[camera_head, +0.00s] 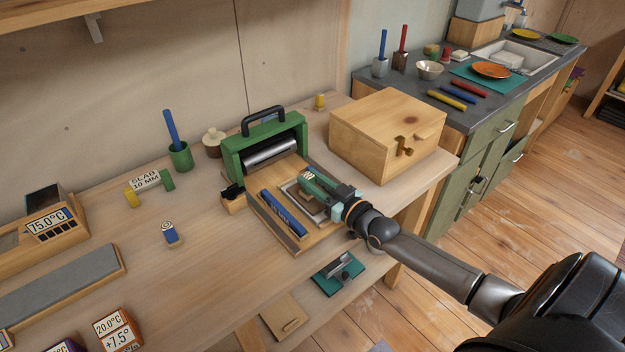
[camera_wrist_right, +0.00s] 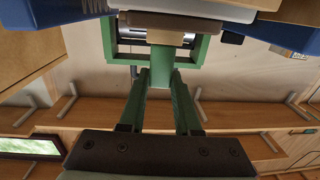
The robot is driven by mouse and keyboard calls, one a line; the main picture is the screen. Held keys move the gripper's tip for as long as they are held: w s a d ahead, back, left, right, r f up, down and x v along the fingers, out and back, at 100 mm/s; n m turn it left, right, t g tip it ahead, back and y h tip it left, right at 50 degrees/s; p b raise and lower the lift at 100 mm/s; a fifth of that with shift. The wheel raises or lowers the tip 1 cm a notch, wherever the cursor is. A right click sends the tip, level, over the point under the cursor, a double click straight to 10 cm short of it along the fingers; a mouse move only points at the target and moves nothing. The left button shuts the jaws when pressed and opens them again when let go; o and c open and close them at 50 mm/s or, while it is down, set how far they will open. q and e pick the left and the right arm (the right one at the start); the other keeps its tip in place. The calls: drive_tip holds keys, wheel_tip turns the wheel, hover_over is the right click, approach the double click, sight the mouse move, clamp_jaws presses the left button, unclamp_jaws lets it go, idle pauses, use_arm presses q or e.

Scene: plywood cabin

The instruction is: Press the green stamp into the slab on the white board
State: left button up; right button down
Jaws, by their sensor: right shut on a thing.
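My right gripper (camera_head: 312,182) reaches in from the right over the wooden bed of the green press. In the right wrist view its fingers (camera_wrist_right: 163,85) are closed on the green stamp (camera_wrist_right: 162,76), a green block with a tan part at its far end. In the head view the stamp is hard to tell from the gripper. A pale board (camera_head: 289,191) lies under the gripper, mostly covered by it. The slab is hidden or cannot be made out, and I cannot tell whether the stamp touches it. My left gripper is not in view.
The green roller press (camera_head: 233,155) stands behind the gripper. A blue lettered bar (camera_head: 283,213) lies left of it. A wooden box (camera_head: 375,138) stands close on the right. A blue stamp-like block (camera_head: 171,236) stands on clear table (camera_head: 205,270) to the left.

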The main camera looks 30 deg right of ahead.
drive_tip(key=shift+f, duration=0.35)
idle(0.7)
wheel_tip(320, 180, up, 7)
drive_tip(key=p, duration=0.6)
drive_tip(key=shift+r+p, duration=0.15)
drive_tip(key=shift+p, duration=0.25)
drive_tip(key=shift+a, duration=0.1)
idle(0.5)
